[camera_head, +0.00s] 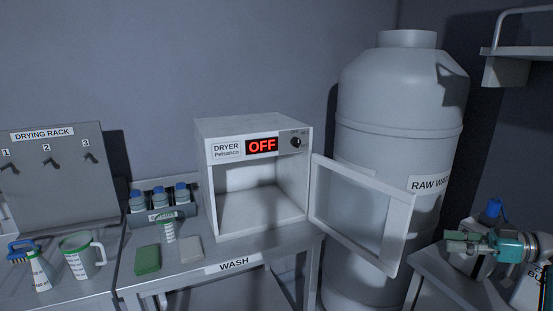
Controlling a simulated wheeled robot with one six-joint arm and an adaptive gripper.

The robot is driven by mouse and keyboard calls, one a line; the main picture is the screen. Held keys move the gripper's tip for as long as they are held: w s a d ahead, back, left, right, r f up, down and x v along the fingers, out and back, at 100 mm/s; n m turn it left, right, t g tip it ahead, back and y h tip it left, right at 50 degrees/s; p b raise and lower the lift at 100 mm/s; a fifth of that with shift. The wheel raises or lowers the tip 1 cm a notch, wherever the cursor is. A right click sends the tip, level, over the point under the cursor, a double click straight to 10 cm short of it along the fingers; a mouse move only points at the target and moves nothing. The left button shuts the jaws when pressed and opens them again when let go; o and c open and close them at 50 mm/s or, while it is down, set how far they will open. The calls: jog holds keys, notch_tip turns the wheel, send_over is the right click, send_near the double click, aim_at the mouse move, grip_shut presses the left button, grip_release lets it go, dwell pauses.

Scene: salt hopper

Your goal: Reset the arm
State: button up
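What looks like my gripper (456,241) is at the right edge, a teal and grey assembly pointing left above the right-hand table. Its fingertips are small and dark here, and I cannot tell whether they are open or shut or whether anything is between them. It is right of the dryer's open door and in front of the raw water tank's lower right side. Most of my arm is out of view.
The dryer (220,133) reads OFF, its chamber looks empty, and its glass door (403,229) swings out to the right. The tank (400,105) stands behind. Cups, bottles and sponges fill the wash bench's left; a blue-capped bottle (494,207) is at right.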

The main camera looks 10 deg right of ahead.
jog(key=a+f+m+t+h, duration=0.1)
jog(key=a+f+m, duration=0.25)
jog(key=f, duration=0.45)
jog(key=w+a+f+m+t+h, duration=0.1)
jog(key=a+f+m+h, duration=0.1)
jog(key=a+f, duration=0.4)
jog(key=a+f+m+t+h, duration=0.1)
jog(key=a+f+m, duration=0.15)
jog(key=f, duration=0.65)
jog(key=s+a+f+m+h, duration=0.2)
jog(key=s+a+f+h, duration=0.1)
jog(key=s+a+f, duration=0.4)
jog(key=s+a+f+m+h, duration=0.3)
jog(key=s+f, duration=0.2)
jog(key=f, duration=0.4)
jog(key=s+a+m+t+h, duration=0.1)
jog(key=s+a+h, duration=0.15)
jog(key=s, duration=0.75)
jog(key=s+a+h, duration=0.2)
jog(key=s+a, duration=0.1)
jog(key=s, duration=0.8)
jog(key=s+a+r+n+t, duration=0.2)
jog(key=s+r+n, duration=0.1)
jog(key=s+r, duration=1.2)
jog(key=shift+r+t+y, duration=0.3)
jog(key=shift+r+y, duration=0.05)
